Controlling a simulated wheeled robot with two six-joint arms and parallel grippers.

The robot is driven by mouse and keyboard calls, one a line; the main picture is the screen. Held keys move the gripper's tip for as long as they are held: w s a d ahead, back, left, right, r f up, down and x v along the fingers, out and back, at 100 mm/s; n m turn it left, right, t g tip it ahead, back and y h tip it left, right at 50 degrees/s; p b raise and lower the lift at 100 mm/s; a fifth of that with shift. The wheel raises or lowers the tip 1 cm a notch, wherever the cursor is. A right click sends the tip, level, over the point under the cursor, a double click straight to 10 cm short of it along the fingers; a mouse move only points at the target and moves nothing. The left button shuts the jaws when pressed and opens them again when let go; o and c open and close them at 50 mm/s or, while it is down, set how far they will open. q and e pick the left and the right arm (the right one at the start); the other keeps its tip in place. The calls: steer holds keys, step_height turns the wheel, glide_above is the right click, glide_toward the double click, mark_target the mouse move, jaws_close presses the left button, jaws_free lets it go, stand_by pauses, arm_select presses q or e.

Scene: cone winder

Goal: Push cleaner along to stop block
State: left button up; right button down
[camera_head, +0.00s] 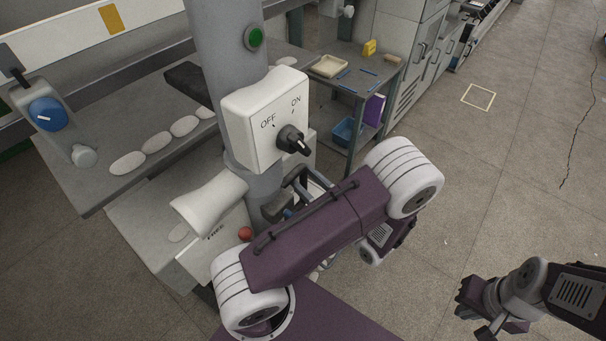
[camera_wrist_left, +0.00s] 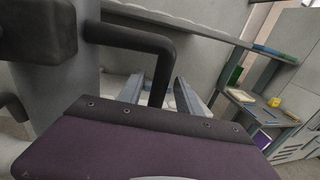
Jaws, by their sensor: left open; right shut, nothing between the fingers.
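The cleaner appears to be the grey upright column (camera_head: 220,60) with a green button (camera_head: 254,38) and a white OFF/ON switch box (camera_head: 265,118). A black bent handle (camera_wrist_left: 157,70) sticks out from the column in the left wrist view. My left gripper (camera_wrist_left: 162,92) is open, its two fingers on either side of the handle's down-turned end; contact cannot be told. My purple left arm hides most of this spot in the head view. My right gripper (camera_head: 482,312) is shut and empty at the lower right, away from everything. I cannot make out a stop block for certain.
A white beam (camera_head: 60,42) with an orange patch (camera_head: 111,18) runs at the upper left. Several white lumps (camera_head: 158,142) and a blue knob (camera_head: 47,114) are left of the column. The floor at right is clear.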

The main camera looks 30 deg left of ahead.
arm_select(q)
steer(key=shift+d, duration=0.15)
steer(key=shift+a, duration=0.25)
jaws_close()
stand_by(1.1)
